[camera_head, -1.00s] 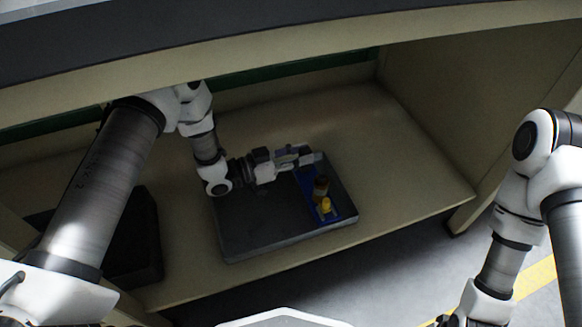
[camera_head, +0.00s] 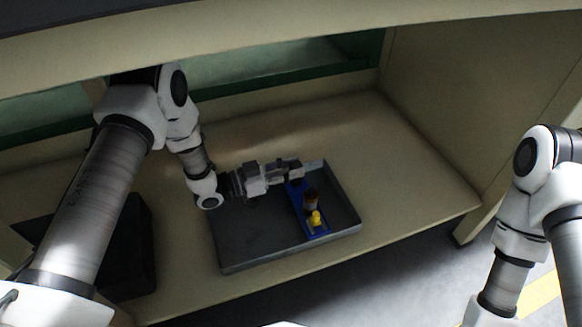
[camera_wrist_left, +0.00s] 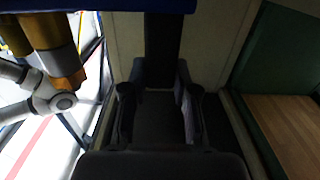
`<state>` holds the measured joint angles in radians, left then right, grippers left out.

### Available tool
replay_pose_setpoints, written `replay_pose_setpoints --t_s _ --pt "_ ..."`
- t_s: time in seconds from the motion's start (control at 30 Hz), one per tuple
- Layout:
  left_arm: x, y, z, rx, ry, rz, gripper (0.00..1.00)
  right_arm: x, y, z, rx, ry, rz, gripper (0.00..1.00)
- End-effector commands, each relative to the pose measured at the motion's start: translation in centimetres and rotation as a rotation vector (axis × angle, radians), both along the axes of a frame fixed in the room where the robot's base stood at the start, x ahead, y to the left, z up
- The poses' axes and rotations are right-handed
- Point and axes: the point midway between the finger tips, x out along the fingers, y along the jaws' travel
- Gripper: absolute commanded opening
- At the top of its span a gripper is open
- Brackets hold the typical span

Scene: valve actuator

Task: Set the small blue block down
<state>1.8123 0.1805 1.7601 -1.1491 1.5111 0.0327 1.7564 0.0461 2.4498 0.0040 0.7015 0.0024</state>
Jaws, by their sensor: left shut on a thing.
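The small blue block (camera_head: 297,197) is a narrow blue piece. A brown cylinder (camera_head: 311,201) and a yellow knob (camera_head: 316,218) stand on it. It is over or in the right part of a grey tray (camera_head: 250,256); I cannot tell whether it touches the floor of the tray. My left gripper (camera_head: 295,170) is shut on its far end. In the left wrist view the blue block (camera_wrist_left: 100,5) shows as a strip along the top edge, with the brown cylinder below it at upper left. My right gripper is out of view.
The tray sits on a beige shelf (camera_head: 410,180) inside a cabinet, with a beige side wall (camera_head: 470,110) at right. A dark box (camera_head: 130,250) stands left of the tray. The left part of the tray and the shelf to its right are clear.

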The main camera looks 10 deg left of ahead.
Motion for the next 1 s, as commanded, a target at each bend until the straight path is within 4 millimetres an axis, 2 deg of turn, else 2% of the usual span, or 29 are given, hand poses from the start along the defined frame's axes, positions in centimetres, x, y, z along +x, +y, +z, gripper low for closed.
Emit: replay_pose_setpoints --t_s 0.3,0.33,0.4,0.67,0.83,1.0 --pt "0.0 0.0 -0.6 -0.001 -0.002 0.0 0.0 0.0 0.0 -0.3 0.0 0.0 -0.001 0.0" --pt "0.0 0.0 -0.7 0.0 -0.001 0.0 0.32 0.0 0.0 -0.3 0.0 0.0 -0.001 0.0" --pt "0.0 0.0 -0.7 0.0 -0.001 0.0 0.54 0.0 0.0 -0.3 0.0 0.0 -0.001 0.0" --pt "0.0 0.0 -0.6 0.001 -0.001 0.0 0.54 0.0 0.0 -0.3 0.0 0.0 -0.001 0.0" --pt "0.0 0.1 1.1 0.0 -0.001 0.001 0.54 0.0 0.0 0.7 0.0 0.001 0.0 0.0" --pt "-2.2 3.4 1.2 -0.002 0.003 0.006 0.54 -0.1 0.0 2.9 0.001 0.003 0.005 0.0"
